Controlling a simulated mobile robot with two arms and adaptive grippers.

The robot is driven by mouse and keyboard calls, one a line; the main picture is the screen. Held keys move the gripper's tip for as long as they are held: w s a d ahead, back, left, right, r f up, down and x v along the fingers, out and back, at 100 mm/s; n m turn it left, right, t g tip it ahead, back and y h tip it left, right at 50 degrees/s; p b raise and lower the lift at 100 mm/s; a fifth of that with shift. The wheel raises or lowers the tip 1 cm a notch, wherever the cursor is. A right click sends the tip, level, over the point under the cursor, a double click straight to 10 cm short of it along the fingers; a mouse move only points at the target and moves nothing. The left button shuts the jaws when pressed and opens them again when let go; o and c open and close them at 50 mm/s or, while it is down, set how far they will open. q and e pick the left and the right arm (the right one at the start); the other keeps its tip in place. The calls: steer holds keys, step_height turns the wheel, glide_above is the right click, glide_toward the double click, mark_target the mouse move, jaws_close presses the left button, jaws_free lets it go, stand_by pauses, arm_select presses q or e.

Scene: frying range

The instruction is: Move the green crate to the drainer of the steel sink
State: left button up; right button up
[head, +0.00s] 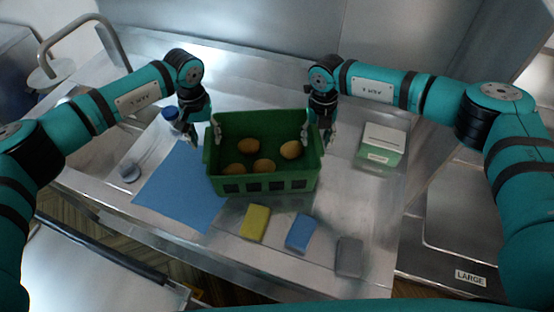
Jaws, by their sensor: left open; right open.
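The green crate (262,186) stands upright on the steel counter in the middle of the head view, close to the right edge of a blue mat. Several round, brown-yellow items lie inside it. My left gripper (204,133) is open at the crate's left end wall, with a finger apparently on each side of the rim. My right gripper (317,133) is open at the right end wall in the same way. I cannot tell whether the fingers touch the walls. The steel sink (92,142) is at the left, partly hidden behind my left arm.
The blue mat (178,190) lies left of the crate. A blue-capped container (170,113) and a small round item (129,172) are nearby. Yellow (255,223), blue (302,233) and grey (349,256) blocks lie in front. A green-and-white box (381,146) stands right. A tap (85,24) rises at the sink.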

arm_select(q)
step_height(320, 180, up, 8)
steer(key=shift+r, duration=0.2)
arm_select(e)
step_height(320, 180, up, 12)
stand_by(0.4)
stand_by(0.4)
